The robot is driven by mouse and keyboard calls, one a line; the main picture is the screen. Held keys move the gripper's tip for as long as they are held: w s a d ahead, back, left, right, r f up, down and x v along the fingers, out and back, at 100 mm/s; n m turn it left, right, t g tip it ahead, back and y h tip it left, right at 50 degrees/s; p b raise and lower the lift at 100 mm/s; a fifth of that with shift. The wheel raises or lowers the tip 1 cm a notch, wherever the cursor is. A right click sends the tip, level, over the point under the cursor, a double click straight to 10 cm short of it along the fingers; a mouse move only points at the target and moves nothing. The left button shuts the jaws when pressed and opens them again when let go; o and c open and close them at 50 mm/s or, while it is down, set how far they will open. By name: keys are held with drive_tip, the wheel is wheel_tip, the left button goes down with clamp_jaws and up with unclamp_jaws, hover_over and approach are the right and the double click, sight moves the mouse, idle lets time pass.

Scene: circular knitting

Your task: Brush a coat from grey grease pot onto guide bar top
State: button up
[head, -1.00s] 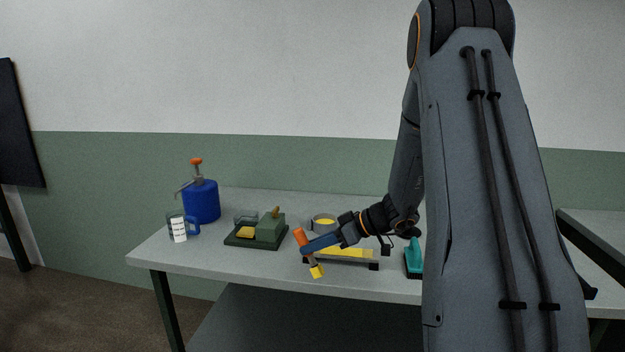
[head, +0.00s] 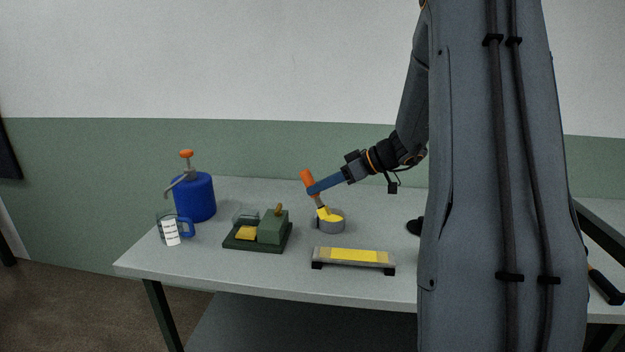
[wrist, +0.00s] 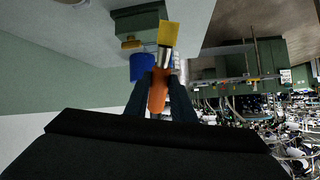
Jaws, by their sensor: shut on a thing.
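My gripper (head: 312,189) is shut on the orange handle of a brush (head: 307,178), whose yellow bristles point down. In the wrist view the brush (wrist: 158,88) sits between the two fingers (wrist: 158,96), with its yellow bristle end beyond them. The grey grease pot (head: 331,228) holds yellow grease and stands behind the guide bar. The bristles are at the pot's mouth; I cannot tell whether they touch the grease. The guide bar (head: 318,257) lies on dark feet near the table's front edge.
A green block with a clear cup and a yellow piece (head: 258,232) stands left of the pot. A blue pump can (head: 194,198) and a labelled clear mug (head: 171,229) stand farther left.

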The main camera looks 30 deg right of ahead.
sight(320, 201)
drive_tip(key=shift+w+f, duration=0.1)
drive_tip(key=shift+w, duration=0.1)
drive_tip(key=shift+f, duration=0.2)
wheel_tip(320, 201, down, 4)
drive_tip(key=shift+f+b, duration=0.2)
drive_tip(key=shift+b, duration=0.15)
